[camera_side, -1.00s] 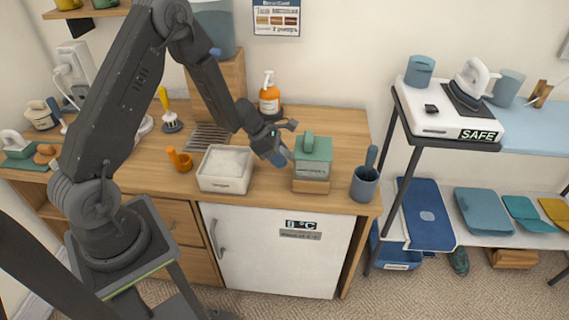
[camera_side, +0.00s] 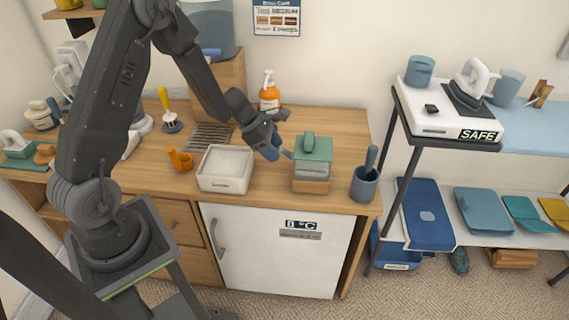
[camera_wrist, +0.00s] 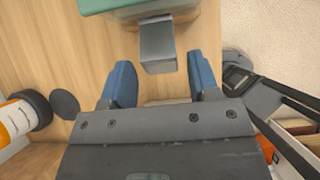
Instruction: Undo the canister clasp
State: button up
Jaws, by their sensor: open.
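The canister (camera_side: 311,160) stands on the counter, with a green lid (camera_side: 313,148) and a clear body on a wooden base. In the wrist view, the green lid (camera_wrist: 110,6) shows at the top edge. A grey clasp (camera_wrist: 157,46) juts from the canister's side towards me. My gripper (camera_side: 280,152) is just left of the canister in the side view. In the wrist view, my gripper (camera_wrist: 160,80) is open, its two blue fingers spread to either side of the clasp's near end. I see no contact between the fingers and the clasp.
A white open bin (camera_side: 226,170) stands left of the canister, and a blue-grey cup (camera_side: 364,184) stands to its right. An orange pump bottle (camera_side: 269,93) is behind my gripper. The counter front edge lies close to the canister.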

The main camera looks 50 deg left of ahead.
jog(key=v, duration=0.3)
jog(key=shift+s+a+r, duration=0.1)
jog(key=shift+r, duration=0.05)
jog(key=shift+c, duration=0.2)
dwell(0.6)
